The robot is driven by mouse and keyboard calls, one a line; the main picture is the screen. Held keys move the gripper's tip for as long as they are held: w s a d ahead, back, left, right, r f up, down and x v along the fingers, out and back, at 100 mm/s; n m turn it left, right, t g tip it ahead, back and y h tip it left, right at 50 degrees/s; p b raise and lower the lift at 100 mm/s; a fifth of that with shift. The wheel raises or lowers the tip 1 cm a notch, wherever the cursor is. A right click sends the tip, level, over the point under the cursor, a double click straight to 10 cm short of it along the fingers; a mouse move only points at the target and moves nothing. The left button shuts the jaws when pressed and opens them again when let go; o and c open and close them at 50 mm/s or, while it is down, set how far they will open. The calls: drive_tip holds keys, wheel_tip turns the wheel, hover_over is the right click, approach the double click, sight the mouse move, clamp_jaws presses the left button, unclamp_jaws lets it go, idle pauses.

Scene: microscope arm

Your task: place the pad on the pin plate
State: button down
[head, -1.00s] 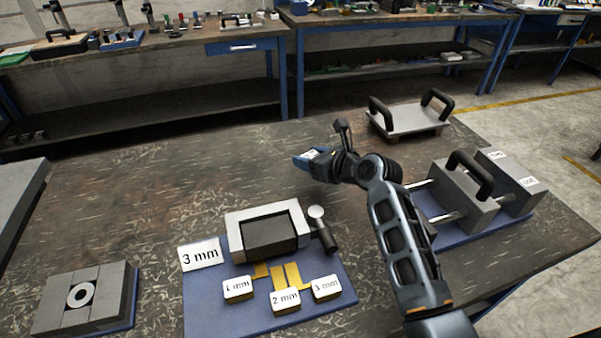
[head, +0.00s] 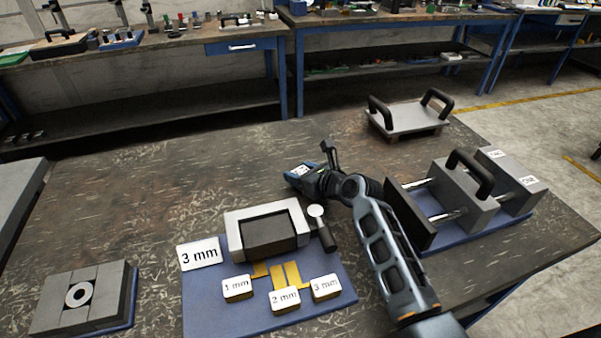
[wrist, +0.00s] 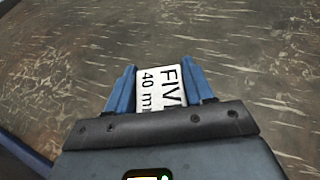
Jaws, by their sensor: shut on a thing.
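My gripper (head: 295,174) has blue fingers and is above the middle of the bench, behind the grey U-shaped frame. In the wrist view my gripper (wrist: 160,80) is shut on a white-topped pad (wrist: 161,93) lettered "FIV" and "40 m", partly cut off by the gripper. In the head view the pad is a small white patch (head: 302,169). At the right, a fixture on a blue base has two steel rods between a dark upright plate (head: 411,215) and grey blocks (head: 462,197). I cannot tell which part is the pin plate. The pad is apart from this fixture.
The U-shaped frame (head: 235,232) stands on a blue mat (head: 205,300) with 1, 2 and 3 mm labelled blocks (head: 285,299). A two-handled plate (head: 410,120) is at the back right, a ring block (head: 78,294) at front left. Bench behind my gripper is clear.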

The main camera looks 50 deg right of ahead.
drive_tip(key=c, duration=0.9)
unclamp_jaws()
drive_tip(key=shift+f, duration=0.1)
drive_tip(key=o, duration=0.5)
